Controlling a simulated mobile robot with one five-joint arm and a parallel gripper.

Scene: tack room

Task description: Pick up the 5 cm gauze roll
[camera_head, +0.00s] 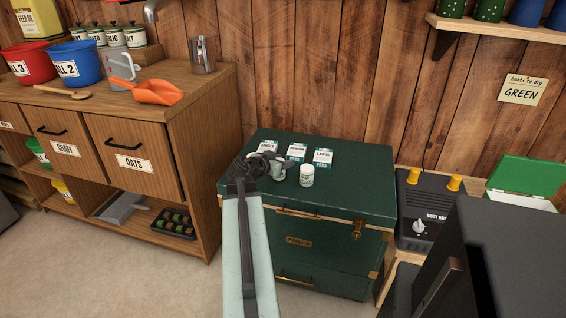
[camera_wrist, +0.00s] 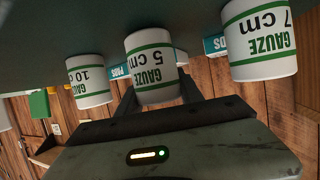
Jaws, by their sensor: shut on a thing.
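The 5 cm gauze roll (camera_wrist: 150,62) is white with green bands and print. It appears upside down in the wrist view, between the two dark fingers of my gripper (camera_wrist: 159,92), which is shut on it. In the head view my gripper (camera_head: 270,164) is over the green chest, with the held roll partly hidden by it. I cannot tell whether the roll is clear of the chest top. The 7 cm roll (camera_wrist: 258,42) and the 10 cm roll (camera_wrist: 88,82) stand on either side, apart from the held one.
The green chest (camera_head: 345,207) carries three pad packets (camera_head: 323,157) behind the rolls. A black boot dryer (camera_head: 425,215) with yellow knobs stands to its right. A wooden cabinet (camera_head: 191,150) stands to the left, and a plank wall rises behind.

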